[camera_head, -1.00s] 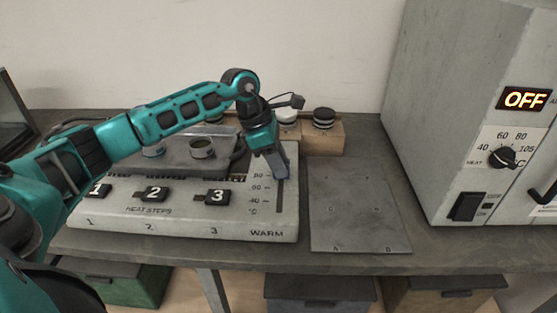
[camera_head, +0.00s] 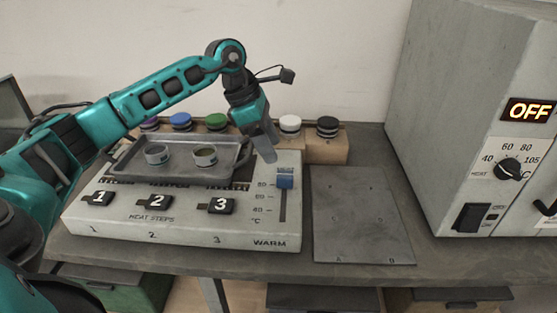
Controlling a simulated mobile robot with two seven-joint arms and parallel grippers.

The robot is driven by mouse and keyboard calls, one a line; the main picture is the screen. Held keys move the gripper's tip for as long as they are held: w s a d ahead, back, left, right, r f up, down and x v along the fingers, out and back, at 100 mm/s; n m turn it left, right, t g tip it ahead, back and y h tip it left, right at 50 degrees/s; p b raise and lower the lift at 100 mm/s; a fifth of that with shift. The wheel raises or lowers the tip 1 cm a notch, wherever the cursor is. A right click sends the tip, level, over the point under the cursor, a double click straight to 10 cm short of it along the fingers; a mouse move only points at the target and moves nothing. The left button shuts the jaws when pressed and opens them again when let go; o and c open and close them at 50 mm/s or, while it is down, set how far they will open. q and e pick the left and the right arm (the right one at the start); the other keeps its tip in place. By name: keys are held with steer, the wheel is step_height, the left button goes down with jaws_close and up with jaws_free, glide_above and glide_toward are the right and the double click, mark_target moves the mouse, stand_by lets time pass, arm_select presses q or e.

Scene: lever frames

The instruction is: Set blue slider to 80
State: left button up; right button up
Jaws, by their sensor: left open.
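The blue slider (camera_head: 285,181) sits near the upper end of its vertical slot on the right of the pale control panel (camera_head: 185,238). It is about level with the top scale mark, which looks like 80; the marks below look like 60 and 40. My left gripper (camera_head: 266,155) is open and empty, above and slightly left of the slider, and looks apart from it. The slot below the slider is bare. My right gripper is not in view.
A grey tray (camera_head: 127,165) with two small round tins (camera_head: 205,156) sits on the panel behind the numbered black switches (camera_head: 158,202). A wooden rack with coloured lids (camera_head: 327,126) stands behind. A flat grey plate (camera_head: 360,215) and a large oven-like box (camera_head: 440,120) lie to the right.

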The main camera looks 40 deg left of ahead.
arm_select(q)
steer(key=shift+v, duration=2.65)
